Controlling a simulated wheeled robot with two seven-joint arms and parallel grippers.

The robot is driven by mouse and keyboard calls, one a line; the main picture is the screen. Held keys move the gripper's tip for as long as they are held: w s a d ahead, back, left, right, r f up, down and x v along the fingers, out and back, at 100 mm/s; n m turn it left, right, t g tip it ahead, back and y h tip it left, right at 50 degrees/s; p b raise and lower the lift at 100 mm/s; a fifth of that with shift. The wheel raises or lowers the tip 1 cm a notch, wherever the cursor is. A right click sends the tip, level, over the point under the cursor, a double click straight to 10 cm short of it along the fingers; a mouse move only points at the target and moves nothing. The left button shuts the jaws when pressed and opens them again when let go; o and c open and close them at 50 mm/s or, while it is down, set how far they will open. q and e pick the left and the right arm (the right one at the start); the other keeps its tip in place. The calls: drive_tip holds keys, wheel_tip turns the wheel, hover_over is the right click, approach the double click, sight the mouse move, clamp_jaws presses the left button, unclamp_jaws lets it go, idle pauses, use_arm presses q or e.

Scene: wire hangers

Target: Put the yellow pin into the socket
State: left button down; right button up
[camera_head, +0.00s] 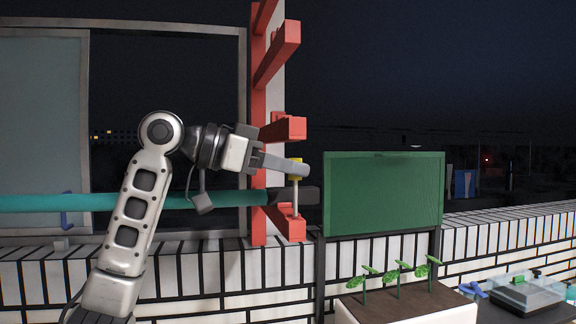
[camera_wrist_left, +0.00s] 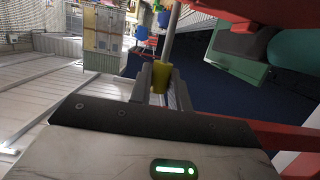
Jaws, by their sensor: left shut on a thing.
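The yellow pin has a yellow head (camera_head: 295,178) and a thin pale metal shaft pointing down in the head view. My left gripper (camera_head: 294,169) is shut on the yellow head. In the left wrist view the yellow head (camera_wrist_left: 159,75) sits between the fingers and the shaft (camera_wrist_left: 172,35) runs away from them. The shaft crosses in front of the dark end (camera_head: 309,195) of a teal bar, and its lower tip is close to a red bracket arm (camera_head: 287,223). I cannot make out the socket's opening or whether the tip is inside it. My right gripper is out of view.
A red upright (camera_head: 258,95) carries several red arms above the pin. The teal bar (camera_head: 130,202) runs in from the left. A green board (camera_head: 383,193) stands close on the right. A planter (camera_head: 400,300) with seedlings is at the lower right.

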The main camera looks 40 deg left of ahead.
use_arm(q)
drive_tip(key=shift+f+b, duration=0.7)
drive_tip(key=shift+f, duration=0.25)
drive_tip(key=shift+f+b, duration=0.4)
drive_tip(key=shift+f, duration=0.15)
idle(0.3)
drive_tip(key=c, duration=1.2)
unclamp_jaws()
drive_tip(key=shift+c, duration=0.2)
drive_tip(key=shift+s+a, duration=0.1)
drive_tip(key=shift+v, duration=1.35)
